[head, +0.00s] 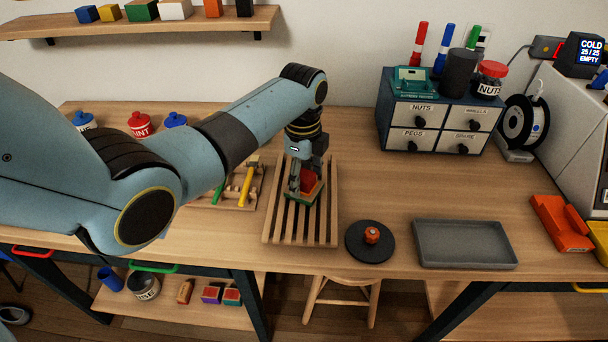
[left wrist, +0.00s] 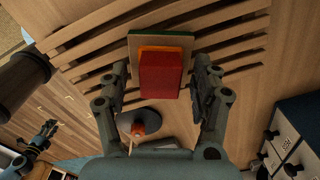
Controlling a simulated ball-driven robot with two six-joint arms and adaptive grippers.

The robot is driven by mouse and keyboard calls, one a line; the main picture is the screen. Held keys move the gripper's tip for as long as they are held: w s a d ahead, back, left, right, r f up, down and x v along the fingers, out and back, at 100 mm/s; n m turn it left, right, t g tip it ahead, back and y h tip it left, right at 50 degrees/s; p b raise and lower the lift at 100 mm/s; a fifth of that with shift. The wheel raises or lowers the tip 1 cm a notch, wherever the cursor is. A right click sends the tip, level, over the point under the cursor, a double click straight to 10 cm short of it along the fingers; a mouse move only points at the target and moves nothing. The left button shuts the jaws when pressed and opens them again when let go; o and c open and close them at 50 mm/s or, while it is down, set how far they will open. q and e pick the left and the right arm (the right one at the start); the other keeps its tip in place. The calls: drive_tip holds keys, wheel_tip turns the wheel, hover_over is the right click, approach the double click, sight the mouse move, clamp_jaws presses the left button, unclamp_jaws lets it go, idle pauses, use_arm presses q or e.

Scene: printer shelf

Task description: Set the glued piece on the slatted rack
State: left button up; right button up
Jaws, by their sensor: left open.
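In the head view the piece (head: 309,181) shows partly behind my left gripper, and the rack (head: 327,222) stands on the bench. My left gripper (head: 300,192) is directly above the piece. In the left wrist view its two fingers (left wrist: 162,88) are apart, one on each side of the piece, with visible gaps.
Right of the rack are a dark round plate with an orange knob (head: 371,237) and an empty grey tray (head: 465,245). A drawer cabinet (head: 438,112) stands at the back. A small tool holder with a yellow-handled hammer (head: 246,185) is close left of the rack.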

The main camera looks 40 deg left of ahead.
use_arm(q)
drive_tip(key=shift+r, duration=0.25)
wheel_tip(320, 180, up, 12)
drive_tip(key=shift+s+f, duration=0.15)
drive_tip(key=shift+f, duration=0.1)
idle(0.5)
